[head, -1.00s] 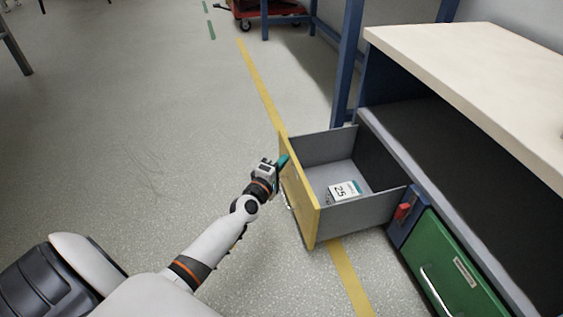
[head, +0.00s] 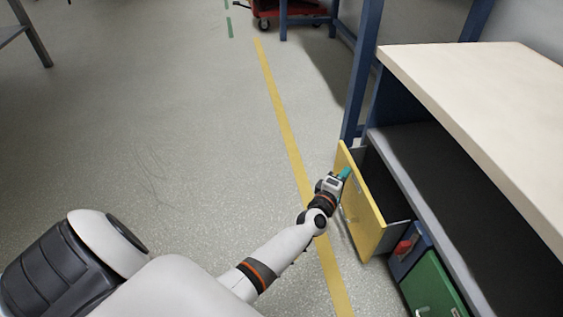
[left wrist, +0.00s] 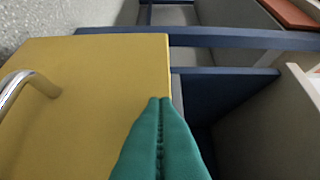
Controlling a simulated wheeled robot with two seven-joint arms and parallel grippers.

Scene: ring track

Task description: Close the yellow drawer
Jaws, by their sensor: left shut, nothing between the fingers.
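The yellow drawer (head: 362,208) is in the blue workbench at the right of the head view. The metal handle (left wrist: 28,82) is at the left there, clear of the fingers. Whether the fingertips touch the front is hard to tell. My right gripper is out of view.
A green drawer (head: 432,285) sits beside the yellow one, with a red part (head: 403,247) between them. The pale bench top (head: 490,100) overhangs above. A yellow floor line (head: 285,120) runs below my arm. The floor at left is open.

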